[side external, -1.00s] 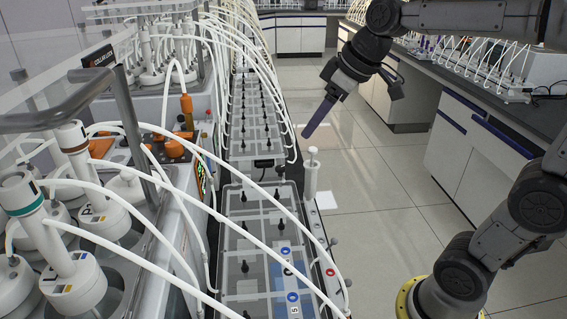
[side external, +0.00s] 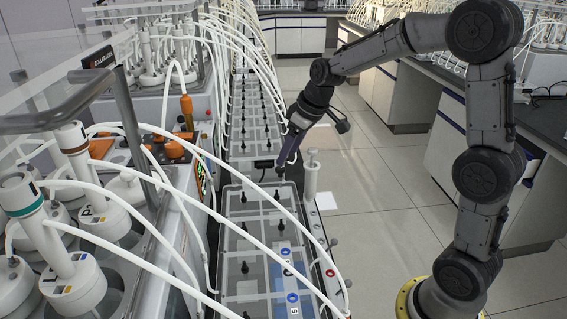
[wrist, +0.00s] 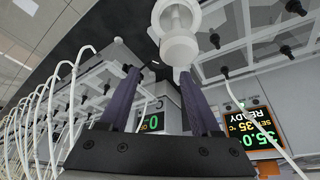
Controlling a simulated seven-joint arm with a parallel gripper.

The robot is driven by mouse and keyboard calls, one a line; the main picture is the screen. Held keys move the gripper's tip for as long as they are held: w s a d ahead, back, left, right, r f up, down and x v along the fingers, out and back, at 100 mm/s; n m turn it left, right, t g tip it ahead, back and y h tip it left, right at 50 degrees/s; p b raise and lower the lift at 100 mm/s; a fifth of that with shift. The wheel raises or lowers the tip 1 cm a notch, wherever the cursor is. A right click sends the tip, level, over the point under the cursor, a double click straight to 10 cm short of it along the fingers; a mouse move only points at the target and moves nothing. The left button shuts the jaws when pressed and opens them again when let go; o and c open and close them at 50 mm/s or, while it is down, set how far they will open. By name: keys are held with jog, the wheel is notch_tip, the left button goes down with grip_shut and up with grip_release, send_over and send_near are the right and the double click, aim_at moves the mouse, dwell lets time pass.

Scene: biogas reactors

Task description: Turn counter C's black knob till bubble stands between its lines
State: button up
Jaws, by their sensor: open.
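My gripper (side external: 281,163) is open and empty, its dark purple fingers pointing down over the clear counter row in the side view. In the wrist view its two fingers (wrist: 158,73) are spread apart. Between them, farther off, is a grey box with a letter C label (wrist: 159,104) and a green display (wrist: 153,122) reading 0. Several small black knobs stand on the clear units, one of them (side external: 279,196) below the gripper; I cannot tell which belongs to counter C. The bubble and its lines cannot be made out.
A white upright cylinder with a plunger (side external: 311,175) stands close to the gripper and shows large in the wrist view (wrist: 179,40). White tubes (side external: 170,215) arch over the units. Bottles (side external: 72,275) stand at left. The floor (side external: 370,215) at right is clear.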

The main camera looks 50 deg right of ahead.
aim_at(281, 168)
jog(key=shift+x, duration=2.4)
grip_shut()
